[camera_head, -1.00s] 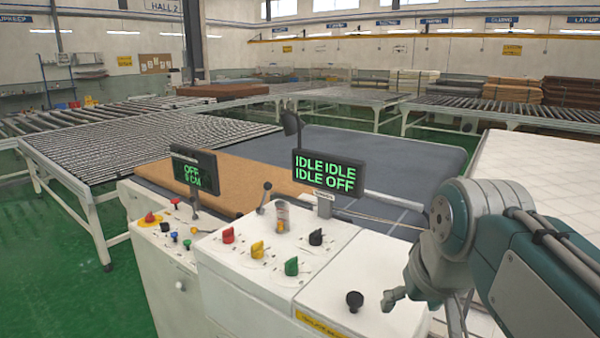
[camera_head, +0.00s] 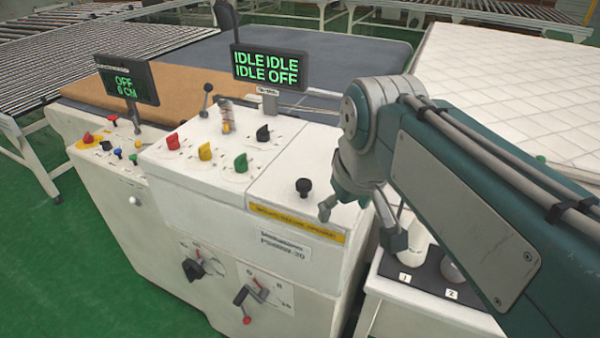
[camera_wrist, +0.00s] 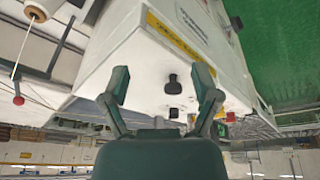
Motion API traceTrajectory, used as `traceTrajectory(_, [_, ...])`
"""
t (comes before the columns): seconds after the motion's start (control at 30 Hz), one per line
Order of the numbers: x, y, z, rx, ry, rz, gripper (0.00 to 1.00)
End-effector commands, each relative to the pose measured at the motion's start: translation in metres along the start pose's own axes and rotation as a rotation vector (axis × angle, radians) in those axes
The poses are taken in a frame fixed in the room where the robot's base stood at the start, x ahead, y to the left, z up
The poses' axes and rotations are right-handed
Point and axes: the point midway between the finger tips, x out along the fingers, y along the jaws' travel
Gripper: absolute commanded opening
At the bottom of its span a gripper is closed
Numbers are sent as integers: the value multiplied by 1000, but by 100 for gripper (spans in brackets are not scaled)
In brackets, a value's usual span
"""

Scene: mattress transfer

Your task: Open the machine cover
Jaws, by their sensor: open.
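The white machine (camera_head: 190,220) stands in front of me. The right section of its top is a white panel, seemingly the cover (camera_head: 273,185), lying flat and closed. A black knob (camera_head: 304,187) stands on this panel, and a yellow label strip (camera_head: 298,222) runs along its front edge. My gripper (camera_head: 358,224) is open and empty, to the right of the knob and apart from it. In the wrist view, which is upside down, the black knob (camera_wrist: 172,84) shows between the open fingers of my gripper (camera_wrist: 162,74), beyond the tips.
Red, yellow, green and black knobs (camera_head: 205,152) and a lever stand left of the panel. Two display screens (camera_head: 270,66) rise behind. A small stand (camera_head: 425,290) with numbered spots is at the right. A quilted mattress (camera_head: 510,90) lies behind my arm.

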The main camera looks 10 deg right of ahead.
Motion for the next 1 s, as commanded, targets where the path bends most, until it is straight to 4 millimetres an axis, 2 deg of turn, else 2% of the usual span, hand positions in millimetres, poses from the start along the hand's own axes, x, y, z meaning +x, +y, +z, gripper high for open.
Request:
traceTrajectory(0.03, [-5, 0, -18, -35, -32, -8, 79])
traceTrajectory(0.3, [-26, -6, -94, -221, -194, -59, 79])
traceTrajectory(0.5, [-30, -12, -130, -319, -276, -92, 79])
traceTrajectory(0.67, [-30, -14, -136, -344, -295, -101, 79])
traceTrajectory(0.77, [-22, -14, -134, -343, -296, -101, 79])
traceTrajectory(1.0, [16, -16, -120, -342, -297, -101, 79])
